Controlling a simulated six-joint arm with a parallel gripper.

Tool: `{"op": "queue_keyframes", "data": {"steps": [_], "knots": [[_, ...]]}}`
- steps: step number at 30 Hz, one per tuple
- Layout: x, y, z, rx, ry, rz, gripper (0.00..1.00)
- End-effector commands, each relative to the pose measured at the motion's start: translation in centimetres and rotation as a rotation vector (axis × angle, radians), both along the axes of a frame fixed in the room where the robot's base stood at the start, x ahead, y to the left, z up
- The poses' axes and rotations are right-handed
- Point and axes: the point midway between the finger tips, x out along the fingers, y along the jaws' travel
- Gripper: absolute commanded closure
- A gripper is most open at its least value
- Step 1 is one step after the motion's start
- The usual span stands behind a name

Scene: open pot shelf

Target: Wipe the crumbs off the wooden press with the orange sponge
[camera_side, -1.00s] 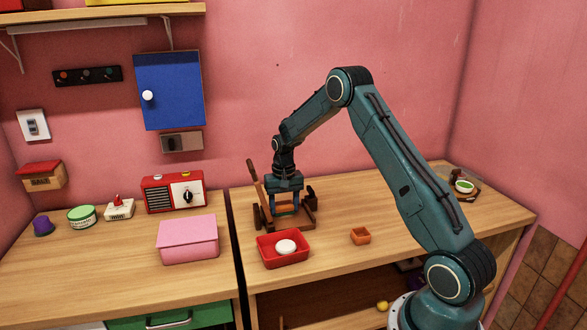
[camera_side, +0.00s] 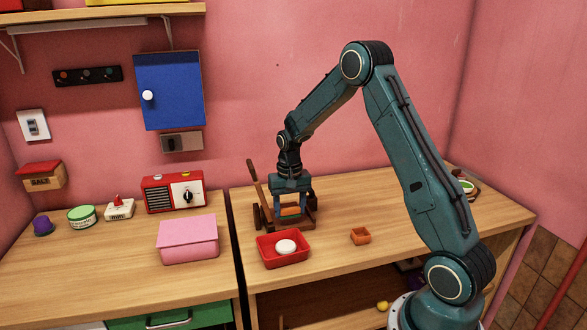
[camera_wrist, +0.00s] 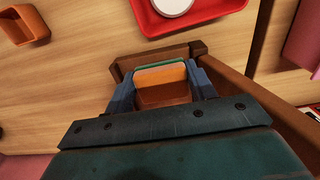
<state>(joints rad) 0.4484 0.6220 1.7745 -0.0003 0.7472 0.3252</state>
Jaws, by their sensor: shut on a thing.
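The orange sponge (camera_wrist: 162,76), with a green layer along one edge, is held between the blue fingers of my gripper (camera_wrist: 161,88) in the wrist view. In the side view a strip of orange (camera_side: 290,211) shows between the fingers. My gripper (camera_side: 291,208) points down over the brown wooden press (camera_side: 310,222), whose long handle (camera_side: 256,183) leans up to the left. The press also shows under and around the sponge in the wrist view (camera_wrist: 178,54). I cannot tell whether the sponge touches it. I see no crumbs; the press top is largely hidden by the gripper and sponge.
A red tray (camera_side: 262,259) with a white round thing (camera_side: 286,246) stands just in front of the press. A small orange pot (camera_side: 360,236) is to its right. A pink box (camera_side: 188,241) and a red radio (camera_side: 173,193) stand on the left counter.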

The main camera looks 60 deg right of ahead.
Motion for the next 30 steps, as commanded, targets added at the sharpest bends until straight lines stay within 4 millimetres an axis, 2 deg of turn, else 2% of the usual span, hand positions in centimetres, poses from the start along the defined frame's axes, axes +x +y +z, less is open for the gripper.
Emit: {"op": "queue_keyframes", "data": {"steps": [15,30], "knots": [[0.1,-0.1,4.5,-0.002,-0.004,0.000,0.63],[0.1,-0.1,4.7,-0.001,-0.003,0.000,0.63]]}}
